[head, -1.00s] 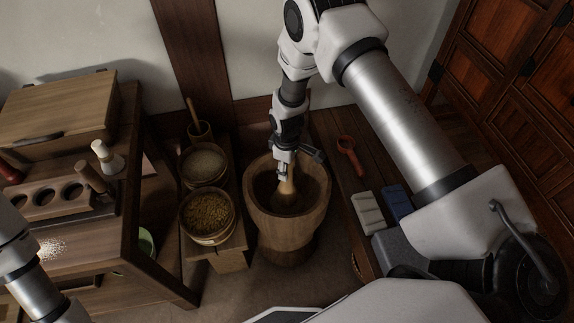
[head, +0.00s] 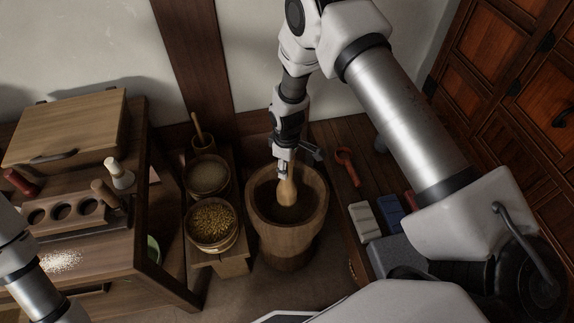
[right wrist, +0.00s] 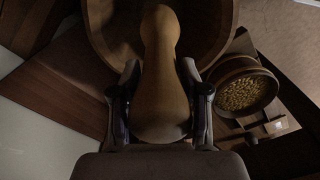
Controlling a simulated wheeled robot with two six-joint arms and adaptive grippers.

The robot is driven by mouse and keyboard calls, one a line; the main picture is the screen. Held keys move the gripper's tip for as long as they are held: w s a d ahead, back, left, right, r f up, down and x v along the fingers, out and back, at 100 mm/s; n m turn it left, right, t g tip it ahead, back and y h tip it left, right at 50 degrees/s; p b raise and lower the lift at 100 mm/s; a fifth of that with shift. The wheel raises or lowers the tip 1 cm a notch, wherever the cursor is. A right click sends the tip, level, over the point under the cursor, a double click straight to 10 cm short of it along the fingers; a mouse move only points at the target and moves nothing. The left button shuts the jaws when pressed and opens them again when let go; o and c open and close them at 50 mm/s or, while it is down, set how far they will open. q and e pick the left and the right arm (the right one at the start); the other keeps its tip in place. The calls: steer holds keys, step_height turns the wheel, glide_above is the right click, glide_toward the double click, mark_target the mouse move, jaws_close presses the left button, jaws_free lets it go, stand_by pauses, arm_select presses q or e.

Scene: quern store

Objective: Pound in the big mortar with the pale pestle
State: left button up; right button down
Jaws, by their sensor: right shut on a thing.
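The big mortar (head: 286,238) is a wide brown wooden bowl standing on the floor in the middle of the head view. Its rim also shows at the top of the right wrist view (right wrist: 103,22). My right gripper (head: 286,168) is shut on the pale pestle (head: 288,192), a smooth, light wooden tool with a rounded end. The pestle points down into the mortar's mouth; in the right wrist view it stands between the two fingers (right wrist: 160,85). I cannot tell whether its end touches the mortar's bottom. My left gripper is out of view; only that arm shows at lower left.
A table with a holed rack (head: 65,213) stands further left. A red scoop (head: 347,165) and blocks (head: 365,222) lie on the right-hand bench.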

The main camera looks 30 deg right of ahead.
step_height(320, 180, down, 7)
steer(key=b, duration=0.4)
steer(key=shift+f, duration=0.2)
